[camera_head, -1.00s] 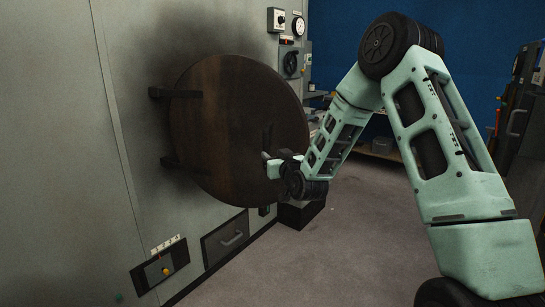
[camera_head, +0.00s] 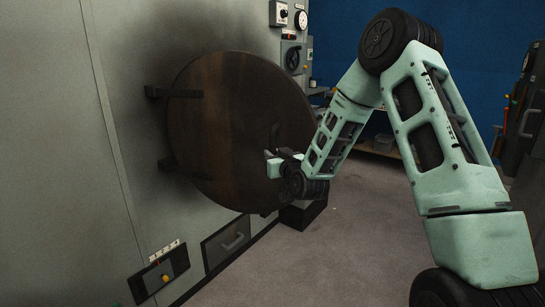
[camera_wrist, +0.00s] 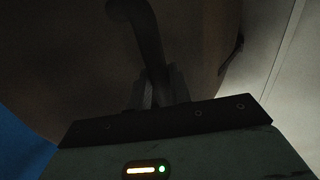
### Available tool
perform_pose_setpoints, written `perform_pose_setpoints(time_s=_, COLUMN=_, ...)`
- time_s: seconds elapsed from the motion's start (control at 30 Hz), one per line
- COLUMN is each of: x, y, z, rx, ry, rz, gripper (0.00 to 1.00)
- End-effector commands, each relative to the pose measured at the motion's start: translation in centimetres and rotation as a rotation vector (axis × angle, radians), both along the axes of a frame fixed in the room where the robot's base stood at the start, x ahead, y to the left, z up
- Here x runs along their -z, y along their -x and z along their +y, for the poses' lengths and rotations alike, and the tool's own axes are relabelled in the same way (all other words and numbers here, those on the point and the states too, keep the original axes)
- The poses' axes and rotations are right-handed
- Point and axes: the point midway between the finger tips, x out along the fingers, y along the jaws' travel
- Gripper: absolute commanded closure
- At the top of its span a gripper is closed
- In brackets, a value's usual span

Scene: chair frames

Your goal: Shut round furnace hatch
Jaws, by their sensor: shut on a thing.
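The round furnace hatch (camera_head: 225,120) is a dark brown disc on two black hinges at its left side. It stands a little away from the furnace wall, not flush with it. My gripper (camera_head: 272,160) is at the hatch's lower right part. In the wrist view my gripper (camera_wrist: 158,90) is shut on the dark curved hatch handle (camera_wrist: 146,35), with the fingers on either side of its lower end. The hatch face (camera_wrist: 80,60) fills most of that view and is in deep shadow. The far edge of the opening is hidden.
The grey furnace wall (camera_head: 50,150) has a drawer (camera_head: 226,241) and a small panel with a yellow knob (camera_head: 160,276) below the hatch. A switch and gauge (camera_head: 299,19) are above right. The grey floor (camera_head: 330,250) is clear in front.

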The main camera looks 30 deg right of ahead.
Motion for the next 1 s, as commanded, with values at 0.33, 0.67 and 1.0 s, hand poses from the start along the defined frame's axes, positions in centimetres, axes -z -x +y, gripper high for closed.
perform_pose_setpoints(time_s=0.33, x=-0.2, y=-2.1, z=-3.5, rx=0.009, ry=0.003, rz=-0.008, gripper=1.00)
perform_pose_setpoints(time_s=0.67, x=-0.2, y=-4.0, z=-6.2, rx=0.005, ry=0.003, rz=-0.008, gripper=1.00)
perform_pose_setpoints(time_s=1.0, x=-0.3, y=-6.0, z=-9.2, rx=0.006, ry=0.003, rz=-0.010, gripper=1.00)
